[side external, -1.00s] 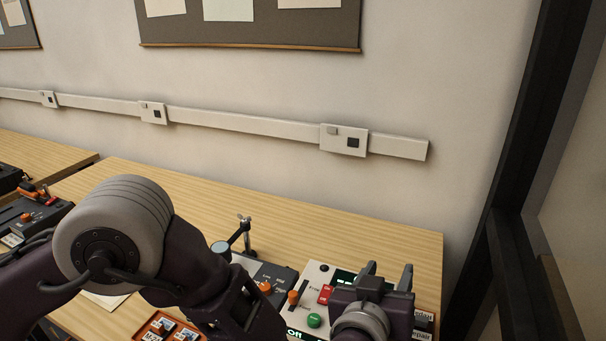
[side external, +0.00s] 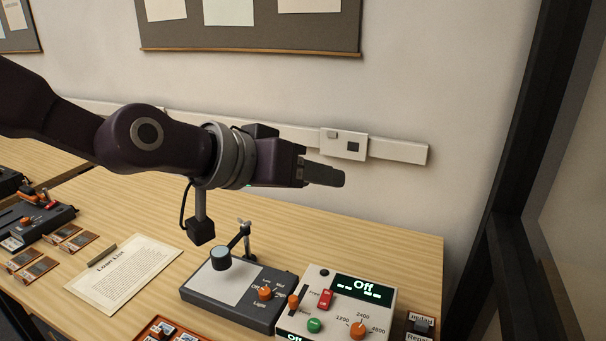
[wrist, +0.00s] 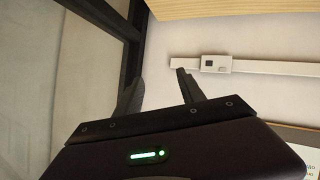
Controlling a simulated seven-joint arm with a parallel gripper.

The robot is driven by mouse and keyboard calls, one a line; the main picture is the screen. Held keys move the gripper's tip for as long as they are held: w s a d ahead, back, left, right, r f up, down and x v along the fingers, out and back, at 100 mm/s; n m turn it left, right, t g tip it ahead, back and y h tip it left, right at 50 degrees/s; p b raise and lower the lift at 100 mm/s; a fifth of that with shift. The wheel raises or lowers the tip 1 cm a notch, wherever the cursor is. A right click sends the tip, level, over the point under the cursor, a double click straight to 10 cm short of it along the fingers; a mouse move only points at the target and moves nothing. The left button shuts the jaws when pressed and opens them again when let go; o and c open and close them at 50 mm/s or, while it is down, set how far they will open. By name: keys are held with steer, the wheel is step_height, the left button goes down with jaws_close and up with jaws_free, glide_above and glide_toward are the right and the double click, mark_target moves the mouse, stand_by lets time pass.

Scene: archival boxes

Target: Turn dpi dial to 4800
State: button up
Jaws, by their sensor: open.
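The dpi dial (side external: 357,330) is an orange knob at the lower right of a white control box. The marks 1200, 2400 and 4800 stand around it; I cannot tell which one it points to. My gripper (side external: 325,175) is raised well above and behind the box, level and pointing right. Its two fingers (wrist: 158,92) stand apart and empty in the wrist view, which faces the wall and holds none of the dial.
The white box also carries a red switch (side external: 325,299), a green button (side external: 314,325) and an orange slider knob (side external: 293,301). A dark grey unit (side external: 232,300) with a small arm stands left of it. A printed sheet (side external: 125,272) lies further left. A dark frame (side external: 500,170) rises at right.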

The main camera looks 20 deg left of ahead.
steer(key=shift+s+a+r, duration=0.15)
steer(key=shift+s+a, duration=0.25)
steer(key=shift+a, duration=0.1)
steer(key=shift+d, duration=0.1)
steer(key=m+g+y, duration=0.2)
steer(key=m+g, duration=0.4)
steer(key=g, duration=0.2)
glide_above(358, 328)
steer(key=s+a, duration=0.2)
steer(key=s, duration=0.1)
step_height(358, 328, down, 23)
steer(key=shift+w+d+r, duration=0.1)
steer(key=shift+d, duration=0.05)
steer(key=shift+t+y, duration=0.3)
steer(key=x, duration=0.6)
steer(key=shift+w+f, duration=0.15)
steer(key=shift+f, duration=0.25)
